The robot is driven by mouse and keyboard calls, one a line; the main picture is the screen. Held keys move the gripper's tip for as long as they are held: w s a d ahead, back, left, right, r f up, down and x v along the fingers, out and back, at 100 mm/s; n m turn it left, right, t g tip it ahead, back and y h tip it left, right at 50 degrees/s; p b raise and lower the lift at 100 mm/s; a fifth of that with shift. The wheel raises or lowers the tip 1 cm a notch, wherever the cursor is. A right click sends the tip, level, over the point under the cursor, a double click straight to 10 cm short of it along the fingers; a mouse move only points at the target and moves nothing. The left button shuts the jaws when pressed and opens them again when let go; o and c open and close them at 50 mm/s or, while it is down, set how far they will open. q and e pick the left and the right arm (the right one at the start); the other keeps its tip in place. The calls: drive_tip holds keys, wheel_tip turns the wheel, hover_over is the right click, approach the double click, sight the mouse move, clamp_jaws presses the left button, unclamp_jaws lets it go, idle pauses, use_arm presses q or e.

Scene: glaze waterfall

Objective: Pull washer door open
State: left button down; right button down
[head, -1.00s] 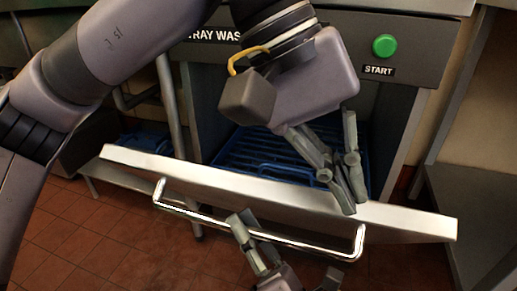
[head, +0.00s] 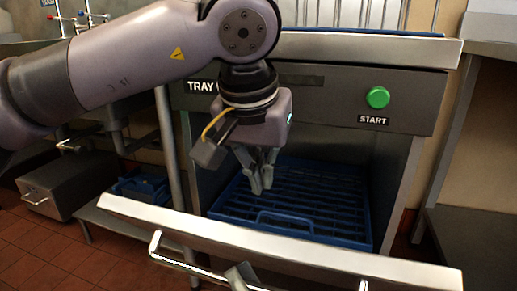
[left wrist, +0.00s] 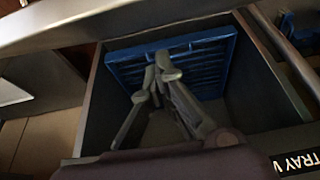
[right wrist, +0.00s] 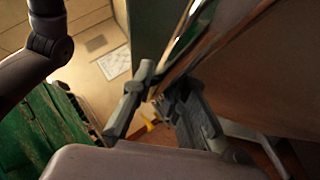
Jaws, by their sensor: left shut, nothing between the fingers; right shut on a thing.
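The tray washer's door (head: 280,248) is a pale metal panel tilted out from the opening, with its top edge across the lower head view. Its chrome bar handle (head: 185,264) is on the outer face, partly cut off below. My right gripper (head: 240,278) is at this handle, mostly out of the head view; in the right wrist view its fingers (right wrist: 155,95) are shut at the bar beside the door panel (right wrist: 250,70). My left gripper (head: 258,190) is shut and empty, pointing down behind the door edge, in front of the opening. The left wrist view shows its fingers (left wrist: 160,85) together.
A blue rack (head: 300,205) lies inside the washer. The green START button (head: 378,97) is on the panel above. A metal shelf (head: 460,220) stands at right, and a low shelf with a blue tray (head: 140,188) at left. A grey box (head: 55,185) stands further left.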

sight(251, 229)
use_arm(q)
drive_tip(key=s+f, duration=0.1)
drive_tip(key=f, duration=0.1)
drive_tip(key=shift+s+a+f, duration=0.3)
drive_tip(key=shift+s+f, duration=0.1)
drive_tip(key=shift+s+a+f, duration=0.15)
drive_tip(key=shift+s+f, duration=0.2)
drive_tip(key=shift+s, duration=0.1)
drive_tip(key=shift+s+a+f, duration=0.2)
drive_tip(key=shift+s+f, duration=0.25)
drive_tip(key=shift+s, duration=0.2)
drive_tip(key=shift+s+a+f, duration=0.15)
drive_tip(key=shift+s+f, duration=0.25)
drive_tip(key=shift+s, duration=0.2)
use_arm(e)
drive_tip(key=shift+w+d+r, duration=0.1)
drive_tip(key=shift+d, duration=0.1)
use_arm(q)
drive_tip(key=shift+a+f, duration=0.1)
use_arm(e)
drive_tip(key=c, duration=1.6)
unclamp_jaws()
drive_tip(key=shift+r, duration=0.15)
drive_tip(key=shift+o, duration=0.2)
